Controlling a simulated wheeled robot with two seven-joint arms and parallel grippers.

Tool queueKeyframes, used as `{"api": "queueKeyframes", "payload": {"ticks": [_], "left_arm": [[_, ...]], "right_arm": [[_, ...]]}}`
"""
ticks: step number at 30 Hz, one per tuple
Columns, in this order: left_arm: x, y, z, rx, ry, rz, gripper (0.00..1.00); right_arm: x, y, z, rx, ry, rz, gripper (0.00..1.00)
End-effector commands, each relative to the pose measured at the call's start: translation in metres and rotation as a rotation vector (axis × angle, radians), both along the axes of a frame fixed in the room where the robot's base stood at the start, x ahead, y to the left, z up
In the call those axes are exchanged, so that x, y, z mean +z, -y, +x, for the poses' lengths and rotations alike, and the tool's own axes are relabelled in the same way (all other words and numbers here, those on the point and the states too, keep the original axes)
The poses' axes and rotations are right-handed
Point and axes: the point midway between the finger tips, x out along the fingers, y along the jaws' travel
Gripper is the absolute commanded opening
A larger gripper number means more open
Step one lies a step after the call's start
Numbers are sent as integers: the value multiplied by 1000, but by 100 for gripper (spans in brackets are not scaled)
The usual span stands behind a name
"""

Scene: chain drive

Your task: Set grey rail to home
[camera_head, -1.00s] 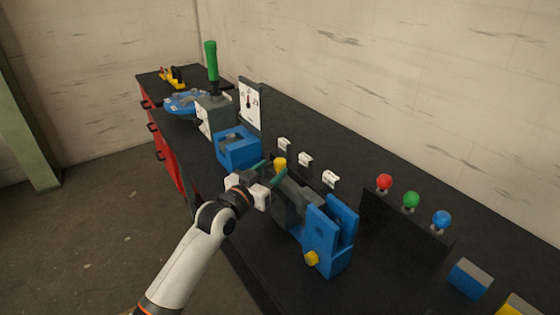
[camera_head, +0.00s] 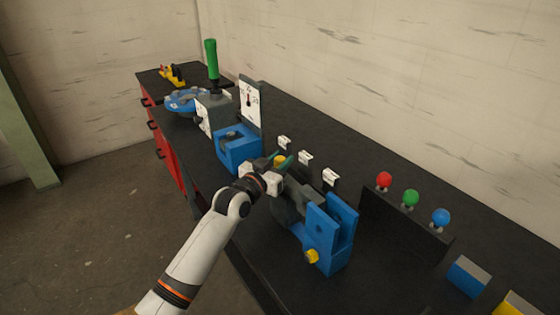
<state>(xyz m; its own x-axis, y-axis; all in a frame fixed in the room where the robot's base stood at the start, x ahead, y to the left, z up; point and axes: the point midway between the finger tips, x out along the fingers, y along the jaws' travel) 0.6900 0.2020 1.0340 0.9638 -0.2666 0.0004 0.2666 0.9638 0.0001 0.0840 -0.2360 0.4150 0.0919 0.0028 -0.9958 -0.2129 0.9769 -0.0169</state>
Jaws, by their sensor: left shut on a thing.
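A dark grey rail-like piece (camera_head: 291,207) runs between a blue block (camera_head: 238,150) behind and a forked blue bracket (camera_head: 331,238) in front; it appears to be the grey rail. A yellow knob (camera_head: 280,160) sticks up at its far end. The gripper and wrist hide part of the rail and whatever lies under the knob. My right gripper is not in view.
White labels (camera_head: 305,158) stand along the bench. Red (camera_head: 384,180), green (camera_head: 410,197) and blue (camera_head: 441,217) ball knobs stand at right. A green-handled lever (camera_head: 211,60), a dial plate (camera_head: 250,104) and a blue disc (camera_head: 184,101) are behind.

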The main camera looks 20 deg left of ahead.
Motion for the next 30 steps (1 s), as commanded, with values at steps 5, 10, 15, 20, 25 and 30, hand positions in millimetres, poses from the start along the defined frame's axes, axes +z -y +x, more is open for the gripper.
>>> {"api": "queueKeyframes", "payload": {"ticks": [5, 10, 15, 20, 25, 30], "left_arm": [[1, 3, -2, -1, -2, -1, 0], [5, 28, -21, -4, -7, -3, 0], [2, 52, -40, -3, -7, -3, 0], [-1, 59, -46, -1, -4, 0, 0], [-2, 60, -46, -3, -4, -1, 0], [-2, 60, -46, -3, -5, -1, 46]], "right_arm": [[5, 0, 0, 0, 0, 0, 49], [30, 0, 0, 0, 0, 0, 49], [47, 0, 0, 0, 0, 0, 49], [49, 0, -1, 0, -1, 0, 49], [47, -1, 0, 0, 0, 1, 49], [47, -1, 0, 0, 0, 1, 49]]}}
